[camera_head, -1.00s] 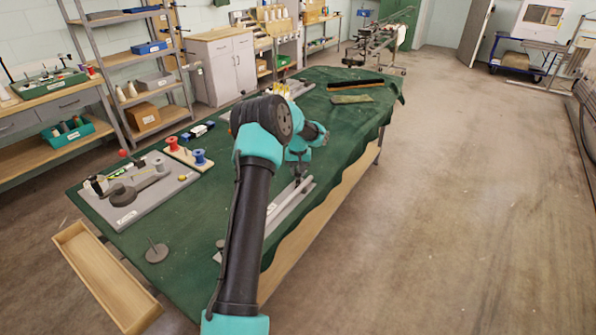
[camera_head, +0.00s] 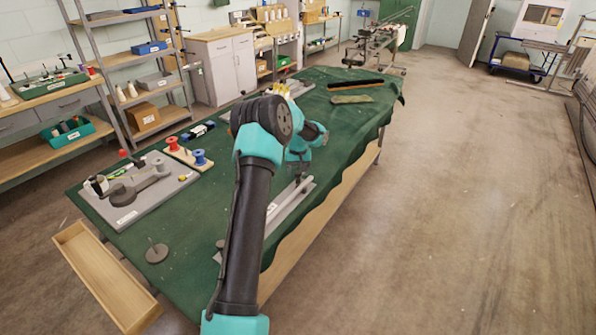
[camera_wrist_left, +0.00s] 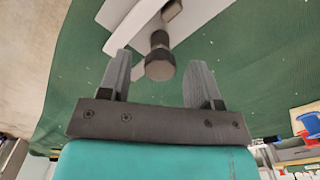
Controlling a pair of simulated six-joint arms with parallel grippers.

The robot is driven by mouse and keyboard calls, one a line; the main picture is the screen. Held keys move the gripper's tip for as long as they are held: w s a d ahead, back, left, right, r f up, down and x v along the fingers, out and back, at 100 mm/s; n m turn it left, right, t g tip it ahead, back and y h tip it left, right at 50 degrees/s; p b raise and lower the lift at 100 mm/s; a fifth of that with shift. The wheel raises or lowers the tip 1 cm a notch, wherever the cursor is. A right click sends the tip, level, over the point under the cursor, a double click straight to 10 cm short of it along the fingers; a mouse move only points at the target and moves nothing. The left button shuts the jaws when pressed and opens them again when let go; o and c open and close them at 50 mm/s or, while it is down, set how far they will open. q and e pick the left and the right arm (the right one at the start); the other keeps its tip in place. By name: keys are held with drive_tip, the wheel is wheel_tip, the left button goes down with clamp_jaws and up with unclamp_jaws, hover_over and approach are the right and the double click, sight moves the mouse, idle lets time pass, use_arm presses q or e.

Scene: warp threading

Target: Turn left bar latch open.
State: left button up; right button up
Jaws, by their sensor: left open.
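In the left wrist view a dark round knob (camera_wrist_left: 160,62) on a short stem stands on a pale bar-like fixture (camera_wrist_left: 185,22). My left gripper (camera_wrist_left: 160,64) is open, with one finger on each side of the knob. There is a gap on both sides, and nothing is gripped. In the head view the same arm reaches over the long grey bar fixture (camera_head: 287,208) on the green-covered table (camera_head: 185,245). My gripper there (camera_head: 300,168) is partly hidden by its own wrist, so the latch is hard to make out.
A grey board with a dark lever fixture (camera_head: 140,190) lies on the left of the table. Red and blue spools (camera_head: 199,158) stand beside it. A grey disc with a pin (camera_head: 156,253) is near the front edge. An open wooden drawer (camera_head: 105,280) juts out at front left.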

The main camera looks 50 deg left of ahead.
sight(298, 172)
use_arm(q)
wheel_tip(298, 172, up, 18)
drive_tip(key=shift+f, duration=0.25)
idle(0.6)
drive_tip(key=shift+f, duration=0.1)
